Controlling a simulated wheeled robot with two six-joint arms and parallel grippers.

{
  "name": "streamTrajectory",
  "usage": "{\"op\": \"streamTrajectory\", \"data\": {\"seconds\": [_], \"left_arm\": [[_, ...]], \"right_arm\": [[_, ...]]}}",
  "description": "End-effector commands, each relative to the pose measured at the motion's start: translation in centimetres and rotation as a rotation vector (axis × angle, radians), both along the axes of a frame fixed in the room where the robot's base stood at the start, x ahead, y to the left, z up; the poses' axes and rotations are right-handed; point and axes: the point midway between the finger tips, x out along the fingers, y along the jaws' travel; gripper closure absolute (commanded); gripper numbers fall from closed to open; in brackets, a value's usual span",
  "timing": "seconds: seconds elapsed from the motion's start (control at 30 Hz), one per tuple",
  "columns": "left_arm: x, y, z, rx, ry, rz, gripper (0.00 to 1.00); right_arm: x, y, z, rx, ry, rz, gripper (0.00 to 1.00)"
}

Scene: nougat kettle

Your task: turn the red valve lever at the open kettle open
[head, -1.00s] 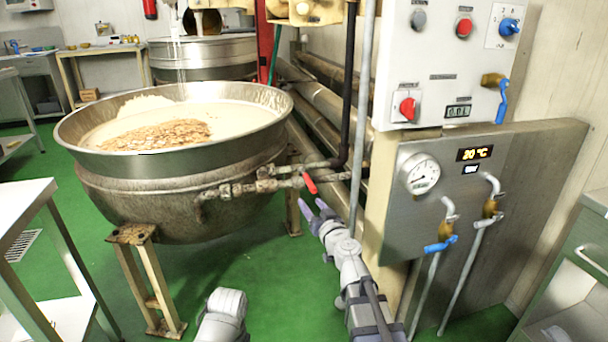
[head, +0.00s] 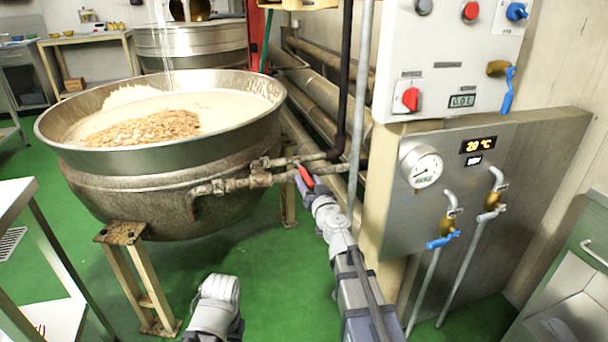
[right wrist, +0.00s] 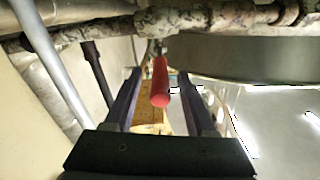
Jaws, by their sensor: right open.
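The open kettle (head: 170,130) is a large steel bowl with pale mass and a heap of nuts in it. The red valve lever (head: 306,176) sits on the rusty pipe at the kettle's right side. In the right wrist view the red lever (right wrist: 160,82) points toward the camera. My right gripper (head: 305,184) is at the lever, with its jaws open. In the right wrist view the gripper's fingers (right wrist: 160,88) stand on either side of the lever, with gaps to both. The left gripper is out of view; only a part of my left arm shows at the bottom.
A grey vertical pipe (head: 360,110) and a dark pipe (head: 345,90) stand close to the right of the lever. The control cabinet (head: 440,60) and a steel panel with a gauge (head: 420,167) are farther right.

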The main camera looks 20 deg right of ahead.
Motion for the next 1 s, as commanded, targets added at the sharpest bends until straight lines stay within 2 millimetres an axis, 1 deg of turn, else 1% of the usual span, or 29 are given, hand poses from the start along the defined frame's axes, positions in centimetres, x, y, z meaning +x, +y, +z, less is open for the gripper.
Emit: {"op": "streamTrajectory", "data": {"seconds": [0.03, 0.1, 0.23, 0.33, 0.57, 0.67, 1.0], "left_arm": [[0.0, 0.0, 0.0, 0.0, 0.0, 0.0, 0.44], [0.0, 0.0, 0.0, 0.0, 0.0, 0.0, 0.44], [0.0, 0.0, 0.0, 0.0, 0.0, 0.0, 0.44], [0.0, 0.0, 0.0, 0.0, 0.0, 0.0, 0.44], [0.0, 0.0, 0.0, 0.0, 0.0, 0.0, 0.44], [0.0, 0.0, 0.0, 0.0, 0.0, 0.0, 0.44], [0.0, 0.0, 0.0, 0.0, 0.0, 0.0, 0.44]], "right_arm": [[1.3, 0.0, 0.0, 0.0, 0.0, 0.001, 0.44], [2.4, 0.1, 0.0, 0.0, 0.0, 0.001, 0.44], [4.1, 0.1, 0.0, 0.0, 0.0, 0.001, 0.44], [4.6, 0.2, 0.0, 0.0, 0.0, 0.0, 0.44], [4.6, 0.2, 0.0, 0.0, 0.0, 0.0, 0.44], [4.5, 0.2, 0.0, 0.0, 0.0, 0.0, 0.54], [4.5, 0.2, 0.0, 0.0, 0.0, 0.0, 0.93]]}}
